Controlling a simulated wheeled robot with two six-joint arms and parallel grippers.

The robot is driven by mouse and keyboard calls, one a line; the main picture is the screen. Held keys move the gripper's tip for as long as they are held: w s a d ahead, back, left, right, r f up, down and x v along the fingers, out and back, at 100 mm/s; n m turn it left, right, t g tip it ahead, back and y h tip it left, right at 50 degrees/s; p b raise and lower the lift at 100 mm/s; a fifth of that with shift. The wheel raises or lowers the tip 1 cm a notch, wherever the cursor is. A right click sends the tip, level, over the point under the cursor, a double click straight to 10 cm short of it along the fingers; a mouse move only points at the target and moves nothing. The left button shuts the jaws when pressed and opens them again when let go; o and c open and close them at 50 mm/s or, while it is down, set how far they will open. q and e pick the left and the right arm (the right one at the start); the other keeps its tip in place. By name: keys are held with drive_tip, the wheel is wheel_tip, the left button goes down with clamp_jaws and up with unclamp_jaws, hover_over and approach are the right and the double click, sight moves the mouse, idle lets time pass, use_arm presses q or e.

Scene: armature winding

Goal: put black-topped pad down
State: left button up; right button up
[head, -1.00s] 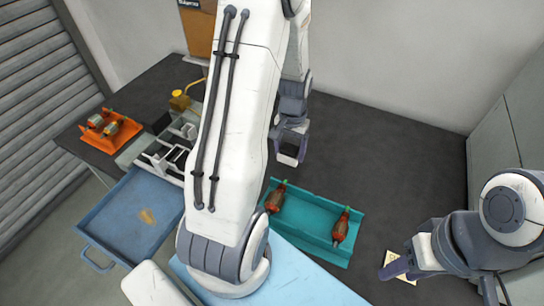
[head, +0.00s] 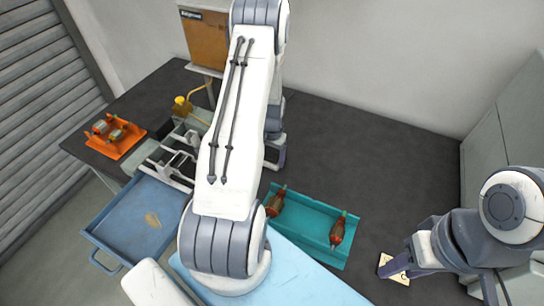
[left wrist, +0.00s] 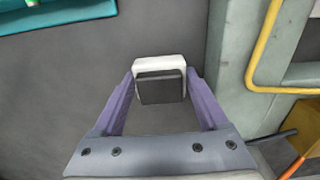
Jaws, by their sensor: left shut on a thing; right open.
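The black-topped pad (left wrist: 161,88) shows in the left wrist view, a small white block with a dark square face. My left gripper (left wrist: 161,79) is shut on it, with a purple finger on each side. Dark grey surface surrounds the pad in that view; I cannot tell whether the pad touches it. In the head view, my left gripper (head: 276,153) is partly hidden behind my left arm, over the dark worktop (head: 350,130). My right gripper (head: 402,258) is open at the lower right, beside a cream plate (head: 390,261).
A teal tray (head: 311,217) holds two brown-and-red armatures. An orange holder (head: 131,145) stands at the left, near a white frame fixture (head: 172,160) and a blue open drawer (head: 115,222). A brown box (head: 205,40) stands at the back. The worktop behind the tray is clear.

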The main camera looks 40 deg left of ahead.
use_arm(q)
drive_tip(key=shift+f, duration=0.2)
drive_tip(key=o, duration=1.3)
drive_tip(key=shift+o, duration=0.2)
drive_tip(key=shift+r, duration=0.15)
